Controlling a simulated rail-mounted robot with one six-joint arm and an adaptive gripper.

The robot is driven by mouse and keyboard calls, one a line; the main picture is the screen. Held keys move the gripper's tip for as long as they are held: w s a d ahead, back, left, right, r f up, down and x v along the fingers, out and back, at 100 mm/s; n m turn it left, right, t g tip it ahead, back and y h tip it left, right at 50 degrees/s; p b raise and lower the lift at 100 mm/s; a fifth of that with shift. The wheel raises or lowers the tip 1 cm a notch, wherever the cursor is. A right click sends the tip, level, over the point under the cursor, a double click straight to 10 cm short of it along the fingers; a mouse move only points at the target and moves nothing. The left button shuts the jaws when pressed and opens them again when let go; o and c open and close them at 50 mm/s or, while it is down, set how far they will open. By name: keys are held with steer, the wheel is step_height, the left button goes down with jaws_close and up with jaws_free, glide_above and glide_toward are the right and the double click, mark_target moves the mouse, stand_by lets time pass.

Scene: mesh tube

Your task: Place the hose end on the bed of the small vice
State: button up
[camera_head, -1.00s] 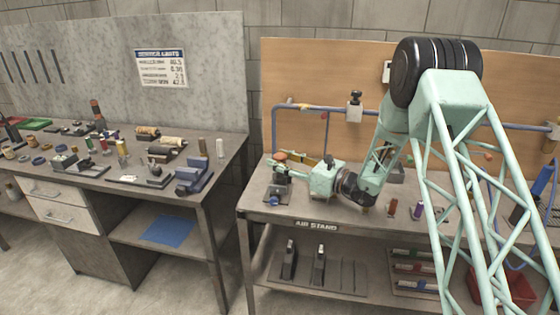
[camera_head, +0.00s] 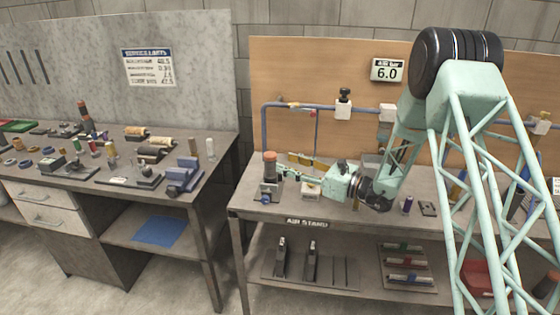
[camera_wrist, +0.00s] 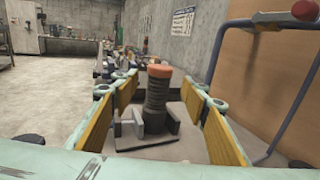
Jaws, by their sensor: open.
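The hose end (camera_head: 270,166) is a dark ribbed upright cylinder with an orange-brown top. It stands on the small vice (camera_head: 267,190) at the left end of the air stand bench. In the wrist view the hose end (camera_wrist: 156,95) rises from the bed of the vice (camera_wrist: 150,137), with grey jaw blocks beside its foot. My gripper (camera_head: 286,173) is just right of the hose end at its height. In the wrist view its yellow-padded fingers are spread wide, with clear gaps on both sides of the hose end. The exact contact at its foot is partly hidden.
A blue pipe frame (camera_head: 264,130) with a red knob (camera_wrist: 305,10) rises behind the vice. A white block (camera_head: 311,190) sits on the bench below my gripper. The left bench (camera_head: 60,195) holds a blue-grey vice (camera_head: 184,176) and many small parts, across a gap.

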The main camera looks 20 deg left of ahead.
steer(key=shift+v, duration=1.85)
steer(key=s+d+r+n+g+h, duration=0.2)
steer(key=s+d+r+n, duration=0.15)
steer(key=s+r, duration=0.45)
steer(key=s+d+r+n+g+h, duration=0.2)
steer(key=s+r+n, duration=0.25)
steer(key=s, duration=0.65)
steer(key=s+d+r+n+g+h, duration=0.2)
steer(key=s+d+r+n, duration=0.1)
steer(key=s+r, duration=0.55)
steer(key=s+d+r+n+t+h, duration=0.2)
steer(key=s+d+n+t+h, duration=0.3)
steer(key=s+d, duration=2.5)
steer(key=d+n+h, duration=0.3)
steer(key=n+h, duration=0.1)
steer(key=h, duration=0.2)
steer(key=shift+d+n, duration=0.2)
steer(key=shift+n, duration=0.2)
steer(key=shift+w+t, duration=0.1)
steer(key=shift+t, duration=0.2)
